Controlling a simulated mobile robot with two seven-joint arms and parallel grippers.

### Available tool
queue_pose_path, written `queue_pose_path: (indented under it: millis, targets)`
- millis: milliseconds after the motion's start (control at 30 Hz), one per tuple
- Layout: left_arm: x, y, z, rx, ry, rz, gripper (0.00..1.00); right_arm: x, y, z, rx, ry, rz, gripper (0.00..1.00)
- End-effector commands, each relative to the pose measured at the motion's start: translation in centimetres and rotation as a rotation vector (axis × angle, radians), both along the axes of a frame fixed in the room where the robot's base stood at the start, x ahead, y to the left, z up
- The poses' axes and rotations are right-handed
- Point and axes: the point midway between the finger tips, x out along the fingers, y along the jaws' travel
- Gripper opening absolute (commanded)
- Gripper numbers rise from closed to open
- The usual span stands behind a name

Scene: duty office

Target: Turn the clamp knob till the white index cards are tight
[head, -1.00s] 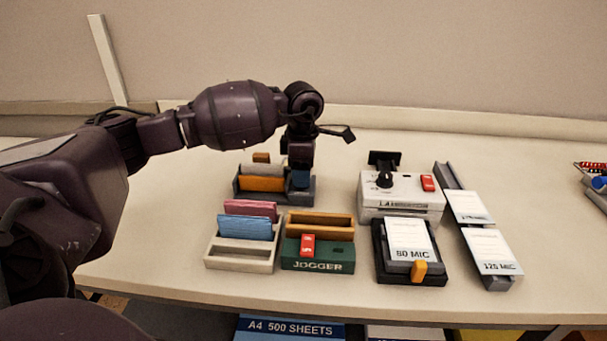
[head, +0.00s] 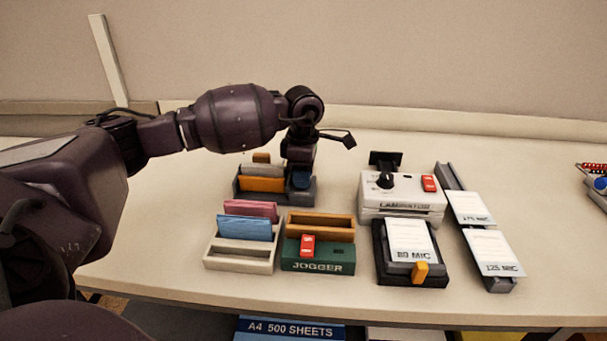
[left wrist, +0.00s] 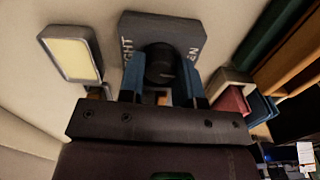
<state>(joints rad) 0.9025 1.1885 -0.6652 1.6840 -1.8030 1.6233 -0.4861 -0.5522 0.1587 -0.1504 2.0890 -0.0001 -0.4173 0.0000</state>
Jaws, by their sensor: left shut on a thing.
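The card clamp (head: 243,196) is a dark grey holder at the back left of the desk items. An orange block (head: 260,184) and pale cards (head: 262,171) stand in it. My left gripper (head: 300,180) points down at the clamp's right end and hides the knob in the head view. In the left wrist view the black round knob (left wrist: 160,64) sits on a grey block (left wrist: 160,24) with partly hidden lettering. The blue fingertips of my left gripper (left wrist: 161,80) are shut on the knob from both sides. My right gripper is out of view.
In front stand a pale holder (head: 240,265) with pink and blue cards and a green jogger (head: 318,266) with an orange tray. To the right are a white laminator (head: 402,199), a black pouch tray (head: 385,272) and a grey rail (head: 450,180).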

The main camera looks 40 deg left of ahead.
Motion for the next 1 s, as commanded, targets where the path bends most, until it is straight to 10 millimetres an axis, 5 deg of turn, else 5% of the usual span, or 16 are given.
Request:
queue_pose_path:
  millis: [400, 800, 833, 1000]
  targets:
    - [0.0, 0.0, -0.2, 0.0, 0.001, -0.33, 0.08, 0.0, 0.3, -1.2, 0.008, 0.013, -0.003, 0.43]
    - [0.0, 0.0, 0.0, 0.0, 0.0, -0.359, 0.08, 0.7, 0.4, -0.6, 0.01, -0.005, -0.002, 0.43]
    - [0.0, 0.0, 0.0, 0.0, 0.0, -0.359, 0.36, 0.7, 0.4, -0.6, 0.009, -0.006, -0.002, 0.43]
    - [0.0, 0.0, 0.0, 0.0, 0.001, -0.358, 0.57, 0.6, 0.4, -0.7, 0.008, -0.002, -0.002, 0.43]
